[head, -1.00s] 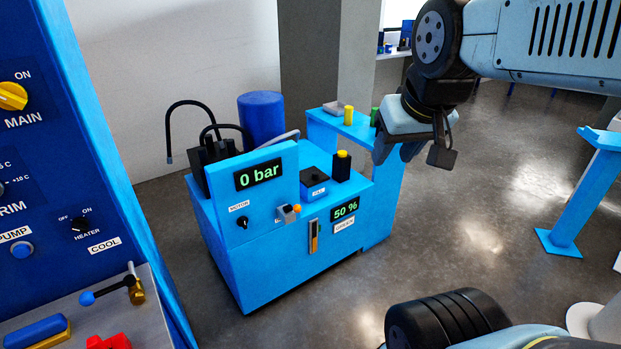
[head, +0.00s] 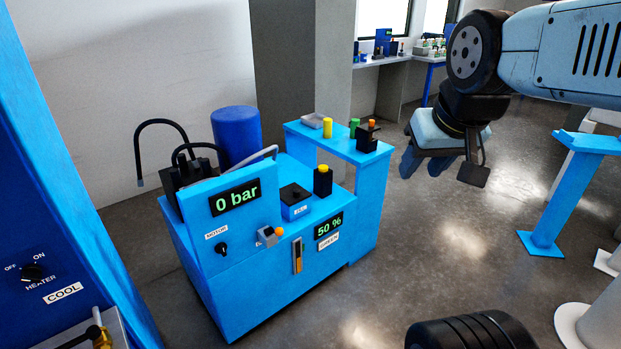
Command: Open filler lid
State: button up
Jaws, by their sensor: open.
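The blue hydraulic unit (head: 262,290) stands left of centre in the head view. On its top sits a small box with a black lid (head: 293,193) and a small white label, probably the filler; the lid looks closed. My gripper (head: 425,168) is open and empty. It hangs in the air to the right of the unit, past the side shelf, well apart from the black lid. The fingers point downward and are partly hidden behind the wrist.
A black bottle with a yellow cap (head: 323,181) stands right beside the lid. Behind are a blue drum (head: 237,138) and black hoses (head: 160,124). A side shelf (head: 340,146) holds small items. A blue control cabinet (head: 60,190) borders the left.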

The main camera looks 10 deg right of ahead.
aim_at(290, 195)
jog(key=z, duration=0.15)
jog(key=i, duration=1.35)
jog(key=u, duration=0.65)
